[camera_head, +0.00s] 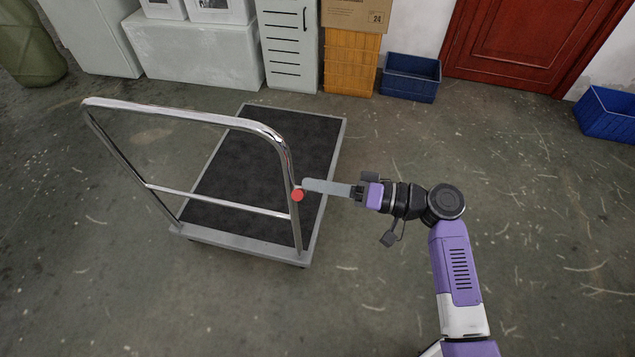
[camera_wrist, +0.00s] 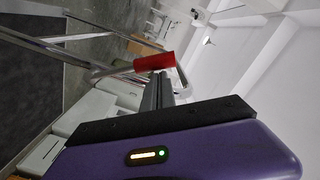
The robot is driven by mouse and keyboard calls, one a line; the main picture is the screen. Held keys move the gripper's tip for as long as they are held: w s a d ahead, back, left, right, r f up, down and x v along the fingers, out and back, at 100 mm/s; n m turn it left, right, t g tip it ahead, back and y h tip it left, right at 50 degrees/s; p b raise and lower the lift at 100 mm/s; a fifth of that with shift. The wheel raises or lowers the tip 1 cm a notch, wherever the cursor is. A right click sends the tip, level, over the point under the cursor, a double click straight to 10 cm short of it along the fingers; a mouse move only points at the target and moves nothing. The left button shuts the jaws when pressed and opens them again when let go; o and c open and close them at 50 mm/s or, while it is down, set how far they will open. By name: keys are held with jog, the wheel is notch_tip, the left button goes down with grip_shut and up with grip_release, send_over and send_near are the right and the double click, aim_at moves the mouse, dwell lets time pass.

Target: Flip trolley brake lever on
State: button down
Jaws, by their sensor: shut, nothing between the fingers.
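The trolley (camera_head: 331,141) stands on the floor left of my arm, with a dark flat deck and a tall chrome push handle (camera_head: 190,109). A red-ended lever (camera_head: 298,195) sits on the handle's right upright; its red grip also shows in the wrist view (camera_wrist: 154,63). My gripper (camera_head: 306,185) reaches in from the right, its grey fingers shut with nothing between them. The fingertips are right beside the red end, just above it in the head view. In the wrist view the fingers (camera_wrist: 158,80) end just below the red grip; I cannot tell whether they touch it.
Grey cabinets (camera_head: 195,55) and an orange crate (camera_head: 351,62) line the back wall. One blue bin (camera_head: 410,78) stands by the red door (camera_head: 530,45), another (camera_head: 606,115) at the far right. The floor around the trolley and to the right is clear.

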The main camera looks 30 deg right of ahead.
jog(key=shift+s+a+f+n+b, duration=0.4)
jog(key=shift+f+n+b, duration=0.15)
jog(key=shift+b, duration=0.25)
jog(key=s+a+f+n+b, duration=0.4)
jog(key=f+n+b, duration=0.3)
jog(key=b, duration=0.9)
jog(key=shift+f+n, duration=0.35)
jog(key=shift+f, duration=0.6)
jog(key=shift+s+f, duration=0.1)
jog(key=shift+f, duration=0.15)
jog(key=shift+a, duration=0.1)
